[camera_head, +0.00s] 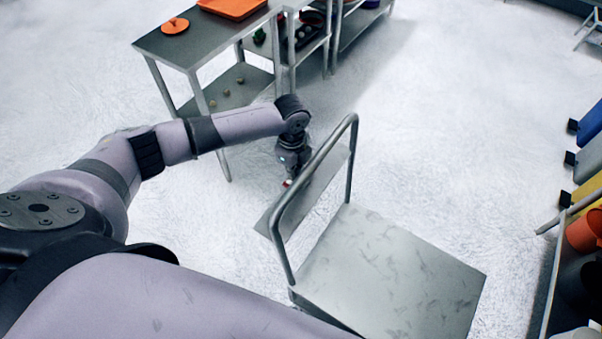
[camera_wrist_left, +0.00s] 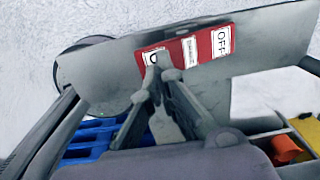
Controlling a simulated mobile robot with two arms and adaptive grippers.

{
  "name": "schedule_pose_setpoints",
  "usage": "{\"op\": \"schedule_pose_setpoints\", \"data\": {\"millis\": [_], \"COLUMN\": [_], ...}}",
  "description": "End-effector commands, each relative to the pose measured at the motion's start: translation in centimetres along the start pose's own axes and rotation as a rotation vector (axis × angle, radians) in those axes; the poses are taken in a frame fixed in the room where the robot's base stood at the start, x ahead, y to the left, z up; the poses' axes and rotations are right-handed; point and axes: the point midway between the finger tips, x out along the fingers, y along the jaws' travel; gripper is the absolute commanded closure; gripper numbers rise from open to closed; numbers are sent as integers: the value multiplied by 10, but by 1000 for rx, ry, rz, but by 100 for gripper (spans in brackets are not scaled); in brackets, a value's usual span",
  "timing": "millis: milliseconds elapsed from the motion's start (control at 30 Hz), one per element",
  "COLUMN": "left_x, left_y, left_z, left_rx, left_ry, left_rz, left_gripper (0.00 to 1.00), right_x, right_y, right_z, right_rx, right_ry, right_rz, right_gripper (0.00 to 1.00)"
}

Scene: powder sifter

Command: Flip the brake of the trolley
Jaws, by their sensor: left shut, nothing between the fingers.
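The trolley (camera_head: 395,270) is a grey flat platform with an upright tube handle and a grey panel at its left end. In the left wrist view a red brake plate (camera_wrist_left: 205,47) lies on a grey panel, with white labels, the right one reading "OFF". The left label is partly hidden by the fingertips. My right gripper is out of view.
A grey table (camera_head: 205,48) with an orange tray (camera_head: 232,7) and an orange lid (camera_head: 175,26) stands at the upper left, near my left arm. Coloured bins (camera_head: 590,150) line the right edge.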

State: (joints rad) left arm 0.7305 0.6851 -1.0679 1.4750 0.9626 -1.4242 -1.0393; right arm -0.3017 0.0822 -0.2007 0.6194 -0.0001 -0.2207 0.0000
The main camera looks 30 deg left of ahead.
Motion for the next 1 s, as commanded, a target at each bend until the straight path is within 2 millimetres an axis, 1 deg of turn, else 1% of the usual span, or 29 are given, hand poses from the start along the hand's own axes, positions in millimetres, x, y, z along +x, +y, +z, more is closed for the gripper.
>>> {"op": "schedule_pose_setpoints", "data": {"millis": [300,1000], "left_x": [1,13], "left_y": [0,0], "left_z": [0,0], "left_rx": [0,0], "left_ry": [0,0], "left_rz": [0,1], "left_gripper": [100,100], "right_x": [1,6], "right_y": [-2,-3], "right_z": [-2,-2], "right_rx": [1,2], "right_ry": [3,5], "right_rz": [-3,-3], "right_gripper": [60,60]}}
